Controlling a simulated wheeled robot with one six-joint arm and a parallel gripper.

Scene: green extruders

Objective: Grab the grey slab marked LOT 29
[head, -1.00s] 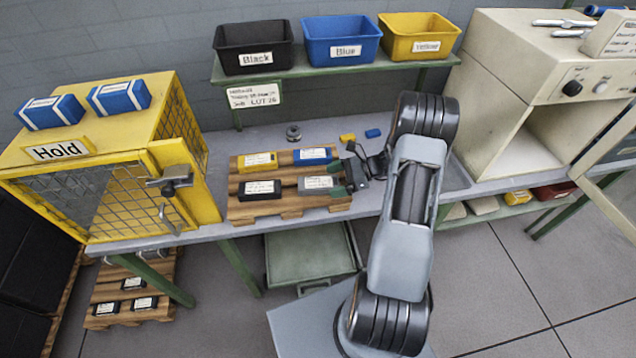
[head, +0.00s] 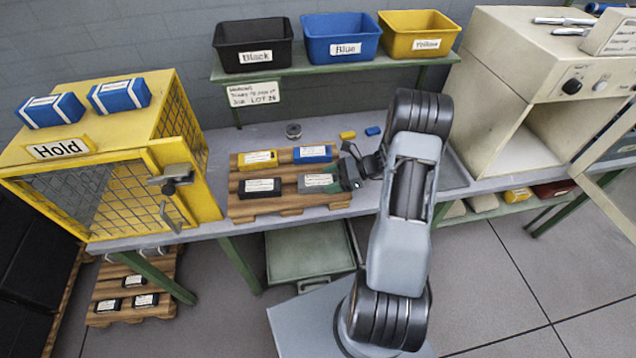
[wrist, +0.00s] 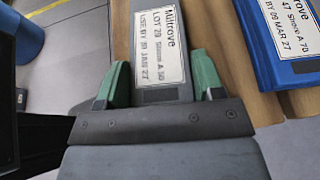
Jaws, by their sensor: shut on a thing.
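The grey slab (head: 314,184) lies at the front right of a wooden pallet (head: 292,203) on the bench. In the wrist view the slab (wrist: 160,45) shows a white label reading LOT 29. My gripper (head: 338,181) comes in from the right. In the wrist view my gripper (wrist: 160,84) has its green fingers at both sides of the slab's near end, shut on it. The slab appears still at pallet level; whether it touches the wood is hidden.
A black slab (head: 260,188), a yellow slab (head: 257,158) and a blue slab (head: 313,154) share the pallet. The blue slab (wrist: 285,45) lies close beside the grey one. A yellow Hold cage (head: 205,190) stands left; a shelf (head: 300,70) with bins is behind.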

